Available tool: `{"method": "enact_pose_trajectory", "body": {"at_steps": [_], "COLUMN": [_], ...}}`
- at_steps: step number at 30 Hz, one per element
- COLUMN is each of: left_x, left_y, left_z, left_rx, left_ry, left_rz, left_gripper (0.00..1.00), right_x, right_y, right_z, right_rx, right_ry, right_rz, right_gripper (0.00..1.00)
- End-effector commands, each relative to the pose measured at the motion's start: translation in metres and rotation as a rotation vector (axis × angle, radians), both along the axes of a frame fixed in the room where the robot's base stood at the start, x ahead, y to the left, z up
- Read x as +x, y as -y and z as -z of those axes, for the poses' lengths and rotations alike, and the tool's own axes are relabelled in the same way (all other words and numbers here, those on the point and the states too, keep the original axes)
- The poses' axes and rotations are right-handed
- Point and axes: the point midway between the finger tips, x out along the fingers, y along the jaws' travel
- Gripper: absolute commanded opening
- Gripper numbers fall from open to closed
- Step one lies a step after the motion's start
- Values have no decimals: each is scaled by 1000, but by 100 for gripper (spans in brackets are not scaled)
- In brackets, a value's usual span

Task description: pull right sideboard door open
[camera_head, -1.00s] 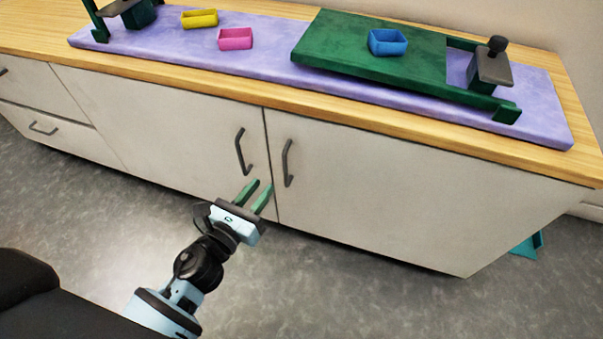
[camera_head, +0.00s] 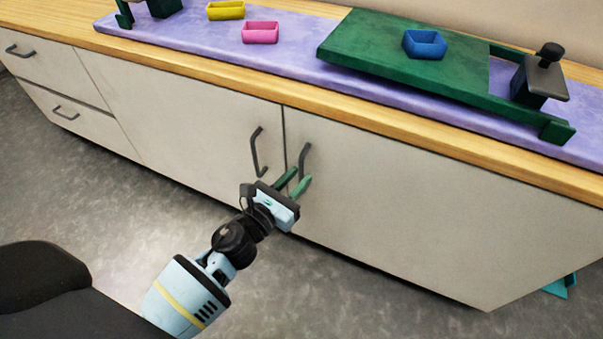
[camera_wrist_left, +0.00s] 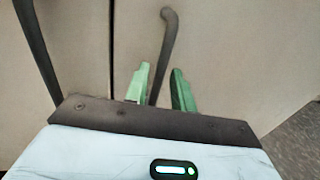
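The right sideboard door (camera_head: 420,205) is pale and looks shut, flush with the left door (camera_head: 190,125). Its dark bar handle (camera_head: 305,158) is upright, near the seam between the doors. My left gripper (camera_head: 293,181) is at the lower end of this handle, with its green fingers apart. In the left wrist view, the right door's handle (camera_wrist_left: 166,50) runs down between the two fingertips (camera_wrist_left: 160,83). A gap shows on the finger sides there, and contact cannot be seen. My right gripper is not in view.
The left door's handle (camera_head: 257,153) is close beside my gripper. The wooden top (camera_head: 160,57) carries a purple mat (camera_head: 290,70), a green board (camera_head: 375,50), and yellow, pink and blue trays. Grey floor (camera_head: 330,290) is clear before the doors.

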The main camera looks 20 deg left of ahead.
Motion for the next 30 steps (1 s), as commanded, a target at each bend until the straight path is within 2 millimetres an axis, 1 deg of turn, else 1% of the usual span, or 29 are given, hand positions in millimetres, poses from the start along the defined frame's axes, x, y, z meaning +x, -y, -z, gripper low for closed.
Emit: {"method": "enact_pose_trajectory", "body": {"at_steps": [1,6,16,17,22,23,30], "left_x": [7,19,21,21,21,21,21], "left_y": [1,4,5,5,5,5,5], "left_z": [0,0,0,0,0,0,0], "left_rx": [0,0,-1,-1,-1,-1,-2], "left_ry": [1,0,-1,-1,-1,-1,0], "left_rz": [-1,-1,-1,-1,-1,-1,-1], "left_gripper": [25,25,25,24,1,0,0], "right_x": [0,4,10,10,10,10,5], "right_y": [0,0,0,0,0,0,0], "right_z": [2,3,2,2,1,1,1], "right_rx": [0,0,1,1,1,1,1], "right_ry": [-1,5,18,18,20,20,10], "right_rz": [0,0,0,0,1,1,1], "right_gripper": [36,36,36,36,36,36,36]}}
